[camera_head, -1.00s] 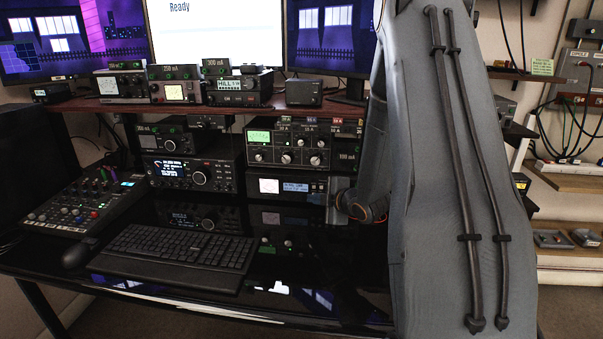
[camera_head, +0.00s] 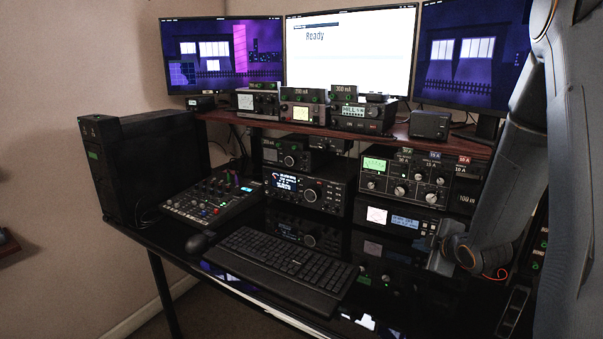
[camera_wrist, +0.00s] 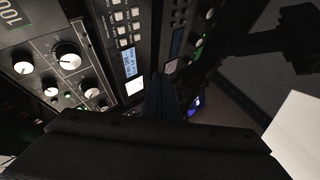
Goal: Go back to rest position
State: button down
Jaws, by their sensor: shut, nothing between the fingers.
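My gripper (camera_wrist: 165,98) shows in the wrist view as narrow dark fingers, closed together, with nothing visible between them. They point toward the front panels of the radio gear. The tuner (camera_head: 408,181) with a green-lit meter and several white-faced knobs sits under the wooden shelf. In the wrist view a large knob (camera_wrist: 68,56) on a panel is left of my fingers, apart from them.
A black desk holds a keyboard (camera_head: 283,268), mouse (camera_head: 200,242), mixer (camera_head: 212,195), PC tower (camera_head: 150,165) and a large radio (camera_head: 308,193). Small radios stand on the wooden shelf (camera_head: 240,121) below three monitors. Floor shows at the lower left, in front of the wall.

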jog(key=s+a+r+m+g, duration=0.1)
jog(key=s+a+m+g, duration=0.2)
jog(key=s+a, duration=0.3)
jog(key=s+a+r+m+g+p, duration=0.1)
jog(key=s+a+m+g, duration=0.3)
jog(key=s, duration=0.9)
jog(key=s+a+r+m+g, duration=0.2)
jog(key=s+a+m+g, duration=0.2)
jog(key=s+a+m, duration=0.2)
jog(key=s+a, duration=0.2)
jog(key=s, duration=0.1)
jog(key=shift+s+r+m, duration=0.2)
jog(key=shift+r+m, duration=0.1)
jog(key=c, duration=2.5)
grip_release()
